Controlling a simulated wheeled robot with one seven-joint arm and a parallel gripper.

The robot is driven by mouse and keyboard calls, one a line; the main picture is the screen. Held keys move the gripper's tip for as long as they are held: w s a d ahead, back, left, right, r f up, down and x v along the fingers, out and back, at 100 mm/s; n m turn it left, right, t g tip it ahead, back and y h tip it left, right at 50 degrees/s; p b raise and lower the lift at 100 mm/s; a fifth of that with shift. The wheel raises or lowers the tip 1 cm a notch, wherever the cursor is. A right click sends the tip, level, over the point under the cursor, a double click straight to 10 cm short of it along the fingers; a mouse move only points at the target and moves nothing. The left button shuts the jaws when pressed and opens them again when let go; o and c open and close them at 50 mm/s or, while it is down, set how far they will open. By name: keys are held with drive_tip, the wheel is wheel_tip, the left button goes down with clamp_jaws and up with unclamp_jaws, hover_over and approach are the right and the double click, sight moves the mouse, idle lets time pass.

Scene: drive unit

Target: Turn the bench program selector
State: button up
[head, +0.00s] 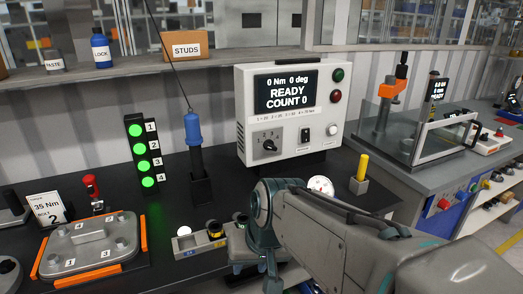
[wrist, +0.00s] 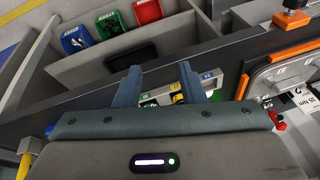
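The program selector is a black rotary knob (head: 269,145) on the lower left of the white control box (head: 241,110), with small position marks around it. The box stands upright at the back of the dark bench, and its screen (head: 286,92) reads "0 Nm 0 deg READY COUNT 0". My gripper (wrist: 160,88) shows in the wrist view with its two blue-grey fingers apart and nothing between them. In the head view my arm covers the bench front, and the gripper is in front of and below the box, apart from the knob. The wrist view does not show the knob.
A blue-handled tool (head: 193,130) hangs on a cable left of the box. A small parts tray (head: 186,247), a light tower (head: 144,155) and a grey cover plate (head: 92,245) stand further left. A yellow post (head: 362,167) stands right of the box's front. Coloured bins (wrist: 148,11) lie below.

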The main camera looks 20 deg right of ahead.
drive_tip(key=w+f+m+t+y+b, duration=0.3)
drive_tip(key=w+m+b, duration=0.2)
drive_tip(key=w+b, duration=0.3)
drive_tip(key=m+t+h+b, duration=0.4)
drive_tip(key=m+t+b, duration=0.8)
drive_tip(key=m+b, duration=0.5)
approach(272, 148)
drive_tip(key=w, duration=0.4)
drive_tip(key=w+p, duration=0.1)
drive_tip(key=w, duration=0.4)
drive_tip(key=shift+a+r, duration=0.15)
clamp_jaws()
